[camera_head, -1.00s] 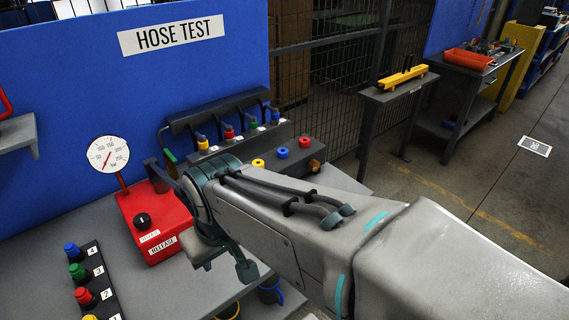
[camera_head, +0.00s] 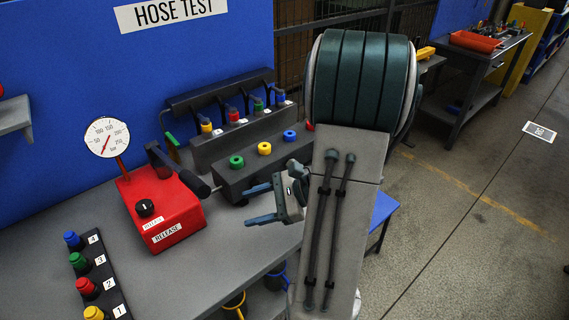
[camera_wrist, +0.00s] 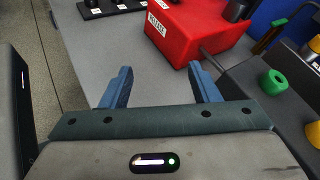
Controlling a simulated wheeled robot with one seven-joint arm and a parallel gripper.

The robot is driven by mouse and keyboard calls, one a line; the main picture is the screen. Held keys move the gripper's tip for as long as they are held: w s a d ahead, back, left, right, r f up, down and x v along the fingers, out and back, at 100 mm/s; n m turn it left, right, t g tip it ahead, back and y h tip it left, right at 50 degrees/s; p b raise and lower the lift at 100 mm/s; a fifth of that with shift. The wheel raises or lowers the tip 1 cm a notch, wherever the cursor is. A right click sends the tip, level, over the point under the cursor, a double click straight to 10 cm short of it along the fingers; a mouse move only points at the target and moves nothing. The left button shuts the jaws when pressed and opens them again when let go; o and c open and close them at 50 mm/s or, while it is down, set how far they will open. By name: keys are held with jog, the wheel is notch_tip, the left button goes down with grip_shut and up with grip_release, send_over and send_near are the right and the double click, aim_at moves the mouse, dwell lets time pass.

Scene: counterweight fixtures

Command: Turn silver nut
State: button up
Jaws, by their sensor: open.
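I cannot make out a silver nut in either current view; it may be hidden or too small to tell. My gripper (camera_head: 252,205) is open and empty, with its two blue fingers apart, above the bench beside the dark block with coloured rings. In the wrist view my gripper (camera_wrist: 160,68) has bare grey bench between its fingers. The red release box (camera_head: 165,210) lies beyond the fingertips, apart from them, and also shows in the wrist view (camera_wrist: 190,30).
The dark block (camera_head: 235,187) carries green, yellow and blue rings. Behind it is a hose rack (camera_head: 220,100). A numbered strip (camera_head: 105,270) with coloured knobs lies at left. A gauge (camera_head: 107,137) stands on the red box. The bench front (camera_head: 210,270) is clear.

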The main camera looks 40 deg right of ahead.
jog(key=s+d+f+m+t+h, duration=0.1)
jog(key=d+f+m+t+h, duration=0.1)
jog(key=d+m, duration=0.3)
jog(key=s+d+f+m+t+h, duration=0.1)
jog(key=d+f+m+t+h, duration=0.2)
jog(key=d, duration=0.6)
jog(key=d+f+m+t+h+b, duration=0.1)
jog(key=d+f+m+t+h, duration=0.1)
jog(key=d+m+t+h, duration=0.3)
jog(key=shift+s+d+f+m, duration=0.1)
jog(key=shift+s+d+m, duration=0.1)
jog(key=shift+d+m, duration=0.45)
jog(key=shift+s+d+f+m, duration=0.1)
jog(key=shift+s+d+m, duration=0.1)
jog(key=shift+d+m, duration=0.4)
jog(key=w+p, duration=0.1)
jog(key=w, duration=0.3)
jog(key=w+p, duration=0.1)
jog(key=w, duration=0.8)
jog(key=shift+w+a+p, duration=0.3)
jog(key=shift+a+p, duration=0.05)
jog(key=shift+p, duration=0.05)
jog(key=c, duration=1)
